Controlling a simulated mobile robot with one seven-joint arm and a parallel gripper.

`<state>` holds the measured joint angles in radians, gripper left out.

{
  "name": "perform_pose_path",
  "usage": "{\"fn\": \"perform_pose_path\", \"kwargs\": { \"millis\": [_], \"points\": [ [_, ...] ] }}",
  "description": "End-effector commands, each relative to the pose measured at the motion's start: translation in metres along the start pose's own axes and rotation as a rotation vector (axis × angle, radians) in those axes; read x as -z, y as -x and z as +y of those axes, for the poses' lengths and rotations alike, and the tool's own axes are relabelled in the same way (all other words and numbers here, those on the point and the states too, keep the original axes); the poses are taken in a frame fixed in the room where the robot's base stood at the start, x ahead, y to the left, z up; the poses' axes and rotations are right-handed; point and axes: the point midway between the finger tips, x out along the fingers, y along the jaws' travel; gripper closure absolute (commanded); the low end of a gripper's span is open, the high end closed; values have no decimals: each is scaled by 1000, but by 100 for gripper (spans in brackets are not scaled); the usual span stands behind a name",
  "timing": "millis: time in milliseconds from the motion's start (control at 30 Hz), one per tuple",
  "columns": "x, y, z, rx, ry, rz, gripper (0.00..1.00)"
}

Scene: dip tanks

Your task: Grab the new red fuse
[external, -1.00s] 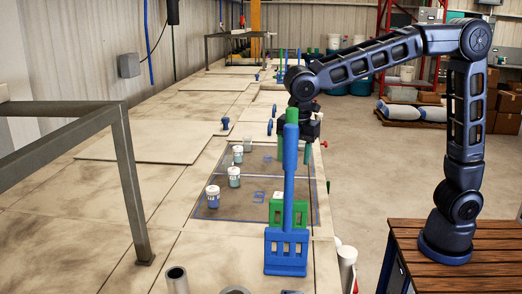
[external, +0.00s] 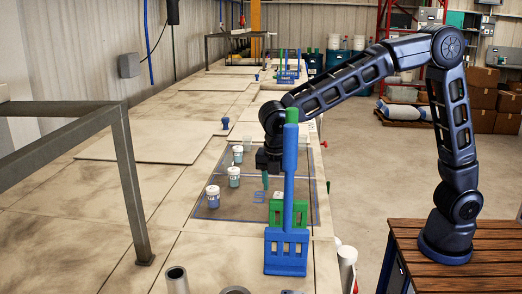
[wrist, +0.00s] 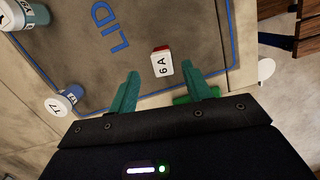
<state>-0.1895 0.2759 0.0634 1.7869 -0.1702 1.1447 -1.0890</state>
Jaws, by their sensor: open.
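A small red block with a white face marked 6A, the red fuse (wrist: 161,66), lies on the dark panel just beyond my fingertips in the wrist view. In the external view my gripper (external: 266,182) points down over the dark panel, behind the blue upright.
A blue stand (external: 286,252) with a tall upright and a green stand (external: 291,212) are close to my gripper. White-lidded jars (external: 213,198) stand to the left on the blue-outlined panel (external: 240,205). A grey metal frame (external: 130,180) stands left.

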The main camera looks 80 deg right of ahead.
Motion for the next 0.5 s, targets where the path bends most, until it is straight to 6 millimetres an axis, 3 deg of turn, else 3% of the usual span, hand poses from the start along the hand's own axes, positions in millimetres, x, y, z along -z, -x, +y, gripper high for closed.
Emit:
{"fn": "perform_pose_path", "kwargs": {
  "millis": [300,500],
  "points": [
    [0,-40,-4,2,0,-1,51],
    [0,-49,-3,0,0,0,51]
  ]
}}
